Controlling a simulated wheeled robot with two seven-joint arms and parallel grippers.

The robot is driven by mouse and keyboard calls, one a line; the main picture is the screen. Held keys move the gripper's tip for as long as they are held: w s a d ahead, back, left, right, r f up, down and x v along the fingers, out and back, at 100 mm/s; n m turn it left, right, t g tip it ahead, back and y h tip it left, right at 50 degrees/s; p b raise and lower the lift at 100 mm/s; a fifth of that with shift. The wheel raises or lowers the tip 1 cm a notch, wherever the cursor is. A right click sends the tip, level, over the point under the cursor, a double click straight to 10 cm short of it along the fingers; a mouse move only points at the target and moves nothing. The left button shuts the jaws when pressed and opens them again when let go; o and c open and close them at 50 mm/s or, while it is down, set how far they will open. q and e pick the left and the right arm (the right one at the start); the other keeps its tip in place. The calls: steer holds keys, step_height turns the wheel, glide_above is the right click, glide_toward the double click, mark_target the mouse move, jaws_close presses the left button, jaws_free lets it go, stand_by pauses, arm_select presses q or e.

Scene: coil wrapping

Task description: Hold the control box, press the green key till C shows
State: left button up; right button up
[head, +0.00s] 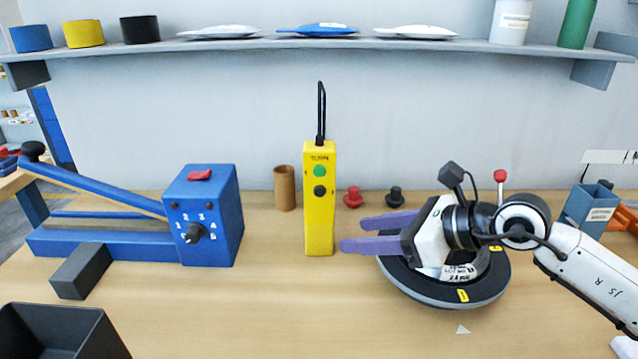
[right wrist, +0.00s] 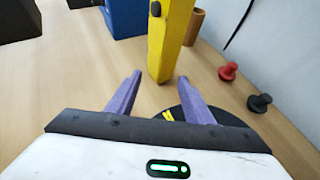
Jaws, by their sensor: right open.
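The yellow control box (head: 319,222) stands upright in the middle of the table, with a black cable loop at its top. Its green key (head: 320,171) sits above a black key (head: 320,190). No letter C can be made out on it. My right gripper (head: 352,233) is open and empty, with purple fingers pointing left at the box's lower right side. In the right wrist view the box (right wrist: 166,50) stands beyond and between the fingertips (right wrist: 160,76), apart from them. The green key is outside that view. My left gripper is not in view.
A round dark turntable (head: 432,290) lies under my right gripper. A blue machine with a dial (head: 215,250) and a lever stands at left. A cardboard tube (head: 285,188), a red knob (head: 353,197) and a black knob (head: 395,197) stand behind. A dark bin (head: 60,335) is front left.

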mark_target(324, 235)
steer(key=shift+w, duration=0.25)
steer(key=b+x, duration=0.3)
steer(key=x, duration=0.5)
steer(key=shift+a+f, duration=0.2)
steer(key=shift+w+a+f, duration=0.25)
steer(key=shift+w+a, duration=0.1)
steer(key=shift+a, duration=0.2)
jaws_close()
steer(key=shift+o, duration=1.9)
jaws_free()
